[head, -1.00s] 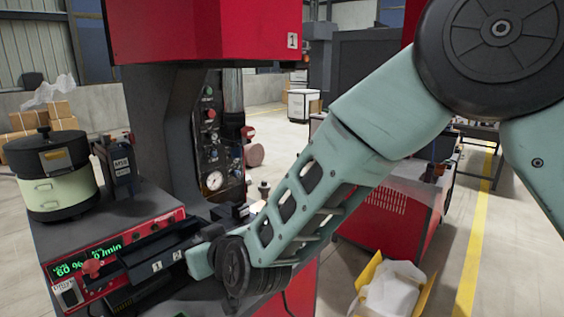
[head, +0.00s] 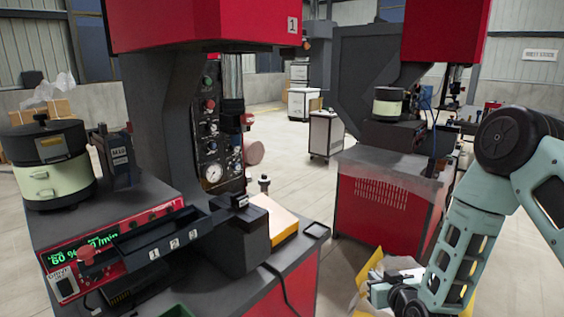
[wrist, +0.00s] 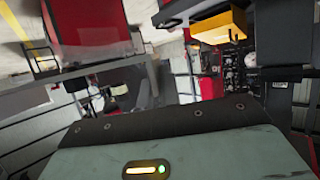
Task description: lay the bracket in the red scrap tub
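My gripper (head: 388,292) is low at the right in the head view, in front of the yellow box. It is small and partly hidden by my arm, so I cannot see whether its fingers are apart or holding anything. The wrist view is filled at the bottom by the pale green gripper housing with its lit indicator, and the fingertips are not clear there. I cannot make out the bracket in either view. No red scrap tub can be identified in either view.
A press with a black feeder tray (head: 165,243) and control box (head: 115,250) stands at the left. An orange-yellow block (head: 278,222) lies on its table. A yellow box (head: 362,285) with white lining is by my gripper. A red cabinet (head: 385,205) stands behind. Open floor lies between.

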